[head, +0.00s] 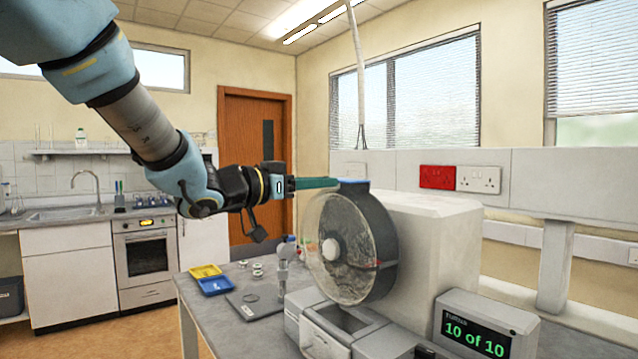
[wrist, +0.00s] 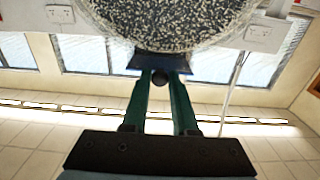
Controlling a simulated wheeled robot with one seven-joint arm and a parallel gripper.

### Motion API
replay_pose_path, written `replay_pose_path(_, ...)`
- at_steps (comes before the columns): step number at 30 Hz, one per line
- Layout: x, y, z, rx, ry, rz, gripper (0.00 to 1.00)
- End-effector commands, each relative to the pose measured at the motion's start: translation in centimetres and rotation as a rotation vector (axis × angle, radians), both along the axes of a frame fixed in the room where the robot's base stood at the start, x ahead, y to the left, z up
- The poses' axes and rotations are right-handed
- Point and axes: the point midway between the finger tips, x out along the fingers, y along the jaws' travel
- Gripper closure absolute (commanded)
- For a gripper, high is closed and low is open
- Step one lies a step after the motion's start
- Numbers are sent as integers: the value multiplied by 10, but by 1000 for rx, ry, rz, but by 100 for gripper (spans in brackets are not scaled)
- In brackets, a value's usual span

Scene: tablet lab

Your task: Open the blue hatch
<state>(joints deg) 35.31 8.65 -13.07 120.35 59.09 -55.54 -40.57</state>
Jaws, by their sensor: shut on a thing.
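The blue hatch (head: 353,182) sits at the top of the rim of a round, clear-faced drum (head: 345,245). It lies flush there and looks closed. In the wrist view the hatch (wrist: 158,62) is a dark blue strip at the drum's edge, with a small dark knob (wrist: 160,77) on it. My gripper (head: 334,182) reaches in level from the left, with its green fingers at the hatch. In the wrist view my gripper (wrist: 160,80) has its two fingertips on either side of the knob and is shut on it. The speckled drum contents (wrist: 165,22) show behind.
The drum is mounted on a white machine housing (head: 435,240) on a grey bench. A display reading "10 of 10" (head: 474,335) stands at front right. Yellow (head: 205,271) and blue (head: 215,286) trays and a scale (head: 255,303) lie left of the drum.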

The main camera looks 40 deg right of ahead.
Motion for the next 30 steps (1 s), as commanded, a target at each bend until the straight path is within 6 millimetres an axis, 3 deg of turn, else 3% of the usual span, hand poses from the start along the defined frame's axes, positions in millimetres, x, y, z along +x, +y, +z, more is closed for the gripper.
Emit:
replay_pose_path(7, 1, 5, 1, -1, -1, 2, 100)
replay_pose_path(16, 3, 51, 1, 0, -1, 1, 100)
replay_pose_path(25, 3, 53, 0, -1, 0, 0, 100)
replay_pose_path(26, 3, 53, 0, -1, 0, 0, 71)
replay_pose_path(30, 3, 52, 0, -1, 0, 0, 55)
